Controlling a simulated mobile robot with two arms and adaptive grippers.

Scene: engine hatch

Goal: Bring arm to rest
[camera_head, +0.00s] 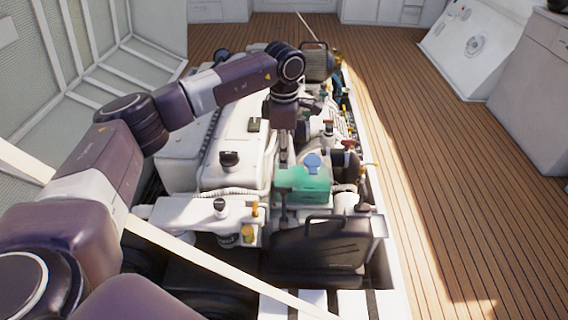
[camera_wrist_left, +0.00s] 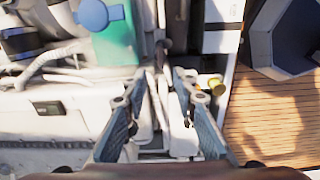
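My left arm (camera_head: 232,78) comes in from the left and reaches over the engine, with its wrist bent downward. My left gripper (camera_head: 283,150) hangs over the middle of the engine, behind the green tank with the blue cap (camera_head: 303,184). In the left wrist view, the two fingers of the gripper (camera_wrist_left: 160,80) stand apart with nothing held between them. Pipes and white engine parts show beyond the fingertips; whether they touch anything I cannot tell. The green tank (camera_wrist_left: 115,40) shows at the upper left there. My right gripper is not in view.
The white engine (camera_head: 235,150) fills the open hatch, with hoses and fittings at its right. A black case with a handle (camera_head: 318,246) stands at the near end. A pale bar (camera_head: 215,262) crosses the foreground. The wooden floor (camera_head: 450,190) at right is clear.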

